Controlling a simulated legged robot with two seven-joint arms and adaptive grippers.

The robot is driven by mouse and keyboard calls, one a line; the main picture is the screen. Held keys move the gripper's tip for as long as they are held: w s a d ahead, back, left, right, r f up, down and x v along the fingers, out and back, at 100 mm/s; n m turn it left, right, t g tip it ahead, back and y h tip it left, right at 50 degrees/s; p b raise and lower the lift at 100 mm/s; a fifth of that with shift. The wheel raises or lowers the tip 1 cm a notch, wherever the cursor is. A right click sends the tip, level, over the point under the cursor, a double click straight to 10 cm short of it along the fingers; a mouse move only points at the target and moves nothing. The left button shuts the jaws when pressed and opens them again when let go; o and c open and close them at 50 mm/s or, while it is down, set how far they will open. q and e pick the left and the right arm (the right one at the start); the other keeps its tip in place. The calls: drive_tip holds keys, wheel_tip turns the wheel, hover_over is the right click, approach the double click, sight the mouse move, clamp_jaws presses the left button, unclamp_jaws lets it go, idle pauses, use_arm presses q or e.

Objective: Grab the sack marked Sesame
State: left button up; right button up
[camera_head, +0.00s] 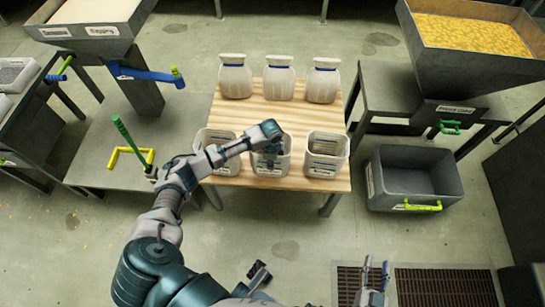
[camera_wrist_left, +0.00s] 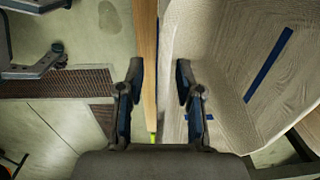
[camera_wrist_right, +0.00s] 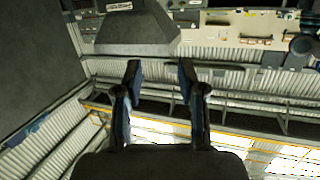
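Three open whitish sacks with dark labels stand in the front row on the wooden table (camera_head: 260,113): left (camera_head: 208,138), middle (camera_head: 268,169) and right (camera_head: 326,147). The labels are too small to read, so I cannot tell which is Sesame. My left gripper (camera_head: 270,160) points down at the middle sack and partly hides it. In the left wrist view its fingers (camera_wrist_left: 158,85) are apart, with a pale sack wall with a blue strip (camera_wrist_left: 268,65) close at the right. My right gripper (camera_head: 375,272) is open and empty, away from the table.
Three closed sacks with blue bands, one of them in the middle (camera_head: 279,80), stand at the table's back. A grey bin (camera_head: 410,202) stands on the floor at right, below a hopper (camera_head: 470,68) of yellow material. A bench with green and yellow handles (camera_head: 130,158) is at left.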

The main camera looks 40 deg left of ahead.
use_arm(q)
wheel_tip(320, 180, down, 2)
drive_tip(key=shift+f, duration=0.15)
drive_tip(key=shift+b, duration=0.3)
drive_tip(key=shift+a, duration=0.2)
drive_tip(key=c, duration=0.6)
clamp_jaws()
drive_tip(key=shift+d, duration=0.1)
use_arm(e)
drive_tip(key=shift+w+a+r+t, duration=0.15)
drive_tip(key=shift+w+r+t, duration=0.05)
drive_tip(key=shift+r+t, duration=0.25)
drive_tip(key=shift+w+a+r+t, duration=0.15)
drive_tip(key=shift+r+t, duration=0.2)
drive_tip(key=shift+r, duration=0.2)
